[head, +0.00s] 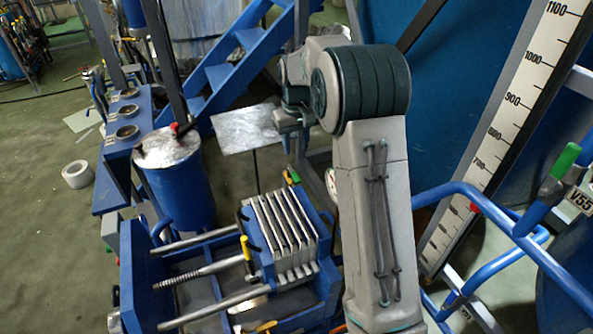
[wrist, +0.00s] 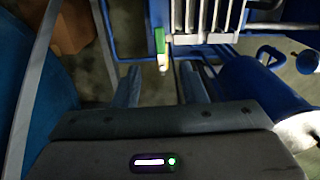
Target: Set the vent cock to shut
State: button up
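I cannot tell for sure which handle is the vent cock. A small green handle (head: 294,177) shows at the back of the plate stack in the head view. In the wrist view, a green and white handle (wrist: 160,48) points down the picture, just beyond and between my fingertips. My gripper (wrist: 163,82) is open and empty, its two fingers apart, with no contact visible. In the head view my gripper (head: 291,122) is above the green handle, partly hidden by my arm. Another green handle (head: 566,160) is at the far right by a V55 tag.
The plate stack (head: 280,235) stands in a blue frame with rods. A blue vessel (head: 178,185) with a black, red-tipped lever on its lid stands left. Blue pipes (head: 480,205) and a scale board (head: 520,85) are at right. Open floor (head: 40,240) lies far left.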

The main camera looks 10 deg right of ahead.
aim_at(296, 176)
notch_tip(296, 176, down, 11)
jog(key=shift+r+p, duration=0.15)
jog(key=shift+p, duration=0.55)
grip_shut()
